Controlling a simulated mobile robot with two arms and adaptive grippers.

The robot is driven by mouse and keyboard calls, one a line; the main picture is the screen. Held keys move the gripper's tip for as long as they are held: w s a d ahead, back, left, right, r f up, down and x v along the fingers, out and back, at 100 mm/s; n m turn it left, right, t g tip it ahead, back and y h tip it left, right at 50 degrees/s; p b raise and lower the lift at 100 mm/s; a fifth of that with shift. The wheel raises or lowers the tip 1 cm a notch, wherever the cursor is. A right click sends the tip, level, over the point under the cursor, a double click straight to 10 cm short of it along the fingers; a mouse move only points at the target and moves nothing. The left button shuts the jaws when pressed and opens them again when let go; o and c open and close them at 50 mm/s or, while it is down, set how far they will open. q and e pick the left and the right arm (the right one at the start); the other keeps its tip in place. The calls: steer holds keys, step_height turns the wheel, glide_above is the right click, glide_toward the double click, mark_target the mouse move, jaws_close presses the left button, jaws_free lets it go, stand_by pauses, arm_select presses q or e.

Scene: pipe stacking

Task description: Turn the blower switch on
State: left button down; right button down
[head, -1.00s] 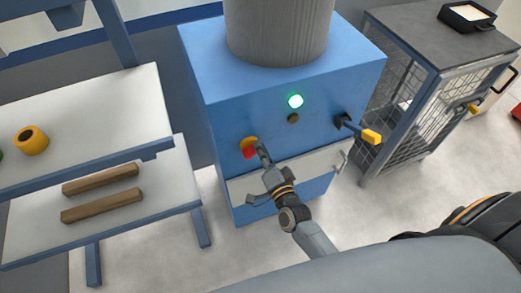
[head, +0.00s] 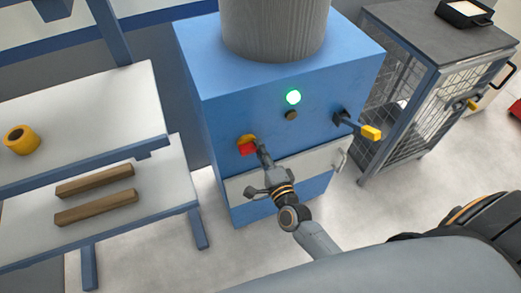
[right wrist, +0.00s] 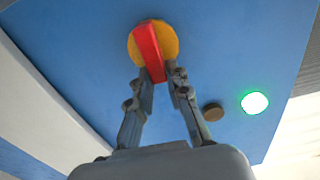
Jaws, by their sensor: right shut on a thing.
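The blower switch is a red handle (right wrist: 149,50) on a round yellow plate (right wrist: 170,40), on the front of a blue cabinet (head: 225,110). In the head view the red handle (head: 248,149) shows just left of my right fingertips. My right gripper (right wrist: 162,76) is shut on the lower end of the handle, one finger on each side. The handle is slightly tilted in the wrist view. A round green light (head: 293,97) glows on the cabinet front, above a small dark knob (head: 291,115). My left gripper is not in view.
A yellow-tipped lever (head: 370,132) sticks out of the cabinet at right, and a pale drawer front (head: 310,166) lies below the switch. A mesh cage (head: 410,95) stands right. A shelf unit at left holds a yellow roll (head: 21,139) and two brown bars (head: 95,180).

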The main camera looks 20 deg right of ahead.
steer(key=c, duration=1.3)
jaws_free()
steer(key=s, duration=1.2)
steer(key=shift+d, duration=0.2)
